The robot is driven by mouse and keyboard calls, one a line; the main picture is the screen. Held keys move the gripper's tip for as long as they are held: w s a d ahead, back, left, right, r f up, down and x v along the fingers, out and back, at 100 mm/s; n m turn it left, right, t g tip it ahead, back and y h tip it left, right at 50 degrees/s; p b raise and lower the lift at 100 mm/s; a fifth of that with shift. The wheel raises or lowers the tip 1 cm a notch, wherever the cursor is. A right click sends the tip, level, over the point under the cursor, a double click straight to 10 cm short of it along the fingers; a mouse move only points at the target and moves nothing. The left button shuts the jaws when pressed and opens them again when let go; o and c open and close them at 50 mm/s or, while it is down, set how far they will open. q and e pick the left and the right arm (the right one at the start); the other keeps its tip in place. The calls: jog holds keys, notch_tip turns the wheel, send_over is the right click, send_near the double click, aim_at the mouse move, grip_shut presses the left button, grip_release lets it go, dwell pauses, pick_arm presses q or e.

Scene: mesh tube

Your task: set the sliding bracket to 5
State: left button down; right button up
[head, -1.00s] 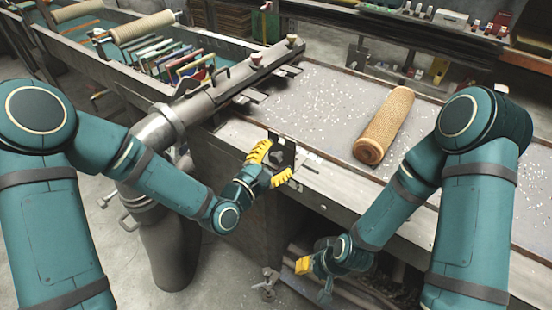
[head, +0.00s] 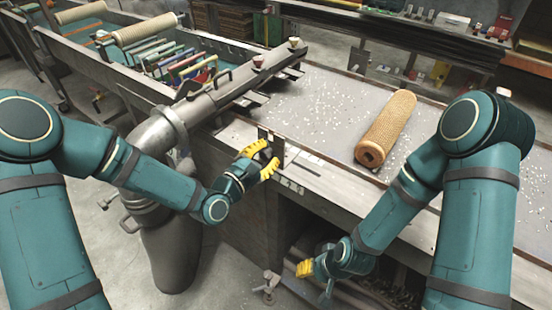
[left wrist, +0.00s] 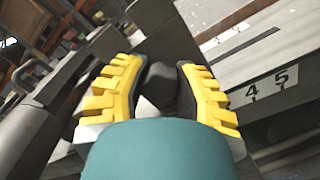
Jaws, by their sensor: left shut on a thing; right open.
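The sliding bracket (head: 278,147) is a dark upright plate at the front edge of the long bench. My left gripper (head: 261,159) is shut on its dark knob, which shows between the yellow fingers in the left wrist view (left wrist: 160,86). A white number scale (head: 291,187) lies along the bench front, right of the bracket. The bracket's exact reading cannot be told. My right gripper (head: 308,270) is open and empty, low before the bench.
A tan mesh tube (head: 387,128) lies on the speckled bench top (head: 315,105). A grey metal pipe (head: 215,100) crosses left of the bracket. A small valve (head: 268,285) stands below. A slot (head: 309,164) runs right of the bracket, with clear room around it.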

pick_arm(q)
jog(key=shift+w+a, duration=0.85)
jog(key=shift+a, duration=0.3)
jog(key=c, duration=0.7)
grip_release()
jog(key=shift+a, duration=0.1)
jog(key=v, duration=0.7)
jog(key=shift+s+a, duration=0.1)
jog(key=shift+s, duration=0.1)
